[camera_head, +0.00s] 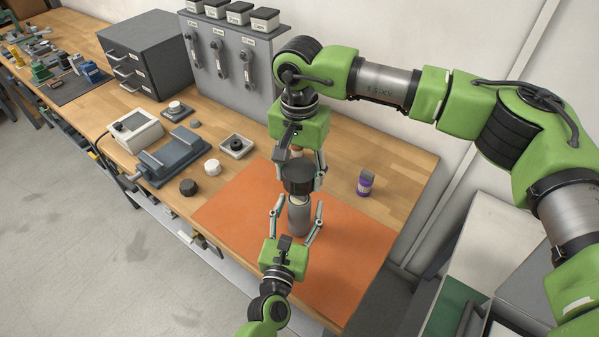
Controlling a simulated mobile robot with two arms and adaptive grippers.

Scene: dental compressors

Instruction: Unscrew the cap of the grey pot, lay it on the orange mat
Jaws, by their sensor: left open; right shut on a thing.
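The grey pot (298,219) stands upright on the orange mat (240,217). Its wide dark cap (299,180) is directly above its pale neck; I cannot tell whether cap and neck still touch. My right gripper (299,172) comes from above and behind and is shut on the cap, one finger on each side. My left gripper (299,206) comes from the front and is open, its fingers on either side of the pot and apart from its body.
A purple bottle (365,183) stands right of the mat. Left of the mat are a black knob (188,187), a white knob (212,167), a square tray (236,146) and a blue-grey fixture (173,160). A grey tool panel (232,62) stands behind. The mat's left part is bare.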

